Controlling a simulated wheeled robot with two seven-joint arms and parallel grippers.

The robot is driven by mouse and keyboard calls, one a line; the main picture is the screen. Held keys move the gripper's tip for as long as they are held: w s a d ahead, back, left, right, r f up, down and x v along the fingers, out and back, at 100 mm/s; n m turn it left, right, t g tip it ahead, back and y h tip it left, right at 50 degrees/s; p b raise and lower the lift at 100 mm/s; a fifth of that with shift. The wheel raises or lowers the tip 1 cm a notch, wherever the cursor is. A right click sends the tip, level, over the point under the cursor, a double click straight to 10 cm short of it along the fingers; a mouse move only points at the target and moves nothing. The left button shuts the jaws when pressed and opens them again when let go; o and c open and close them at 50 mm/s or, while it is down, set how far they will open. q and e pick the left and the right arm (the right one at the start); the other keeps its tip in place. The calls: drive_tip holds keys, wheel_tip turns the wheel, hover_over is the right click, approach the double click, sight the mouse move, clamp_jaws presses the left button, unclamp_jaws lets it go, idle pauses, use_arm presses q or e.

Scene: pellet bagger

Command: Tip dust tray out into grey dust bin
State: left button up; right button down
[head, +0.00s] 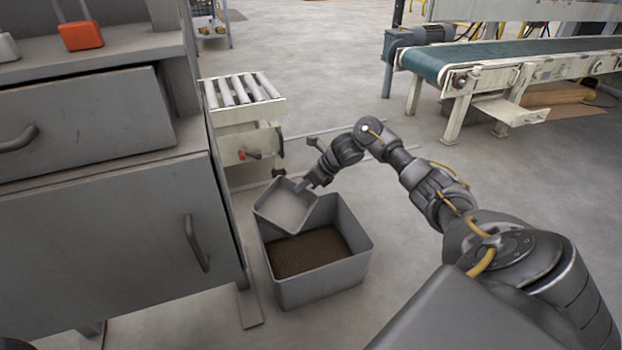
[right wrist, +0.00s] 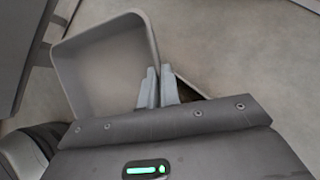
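The dust tray (head: 287,208) is a shallow grey square tray, tilted over the back left part of the grey dust bin (head: 350,268). My right gripper (head: 308,184) is shut on the tray's edge. In the right wrist view, the fingers (right wrist: 156,88) close together on the wall of the tray (right wrist: 100,62), whose visible floor looks empty. The bin stands on the floor and holds a layer of brown dust (head: 308,251). A small part of the bin's inside shows behind the fingers in the wrist view. My left gripper is not in view.
A grey cabinet (head: 110,225) with handles stands close to the bin's left. A roller conveyor (head: 240,92) is behind the bin. A green belt conveyor (head: 510,55) stands at the back right. The floor to the bin's right is clear apart from my arm above it.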

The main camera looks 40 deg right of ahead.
drive_tip(key=shift+w+a+f+g+h, duration=0.3)
drive_tip(key=shift+w+g, duration=0.1)
drive_tip(key=shift+w, duration=0.25)
drive_tip(key=shift+w+a+f+g+h, duration=0.15)
drive_tip(key=shift+w+a+g+h, duration=0.2)
drive_tip(key=shift+w, duration=0.3)
drive_tip(key=shift+d, duration=0.1)
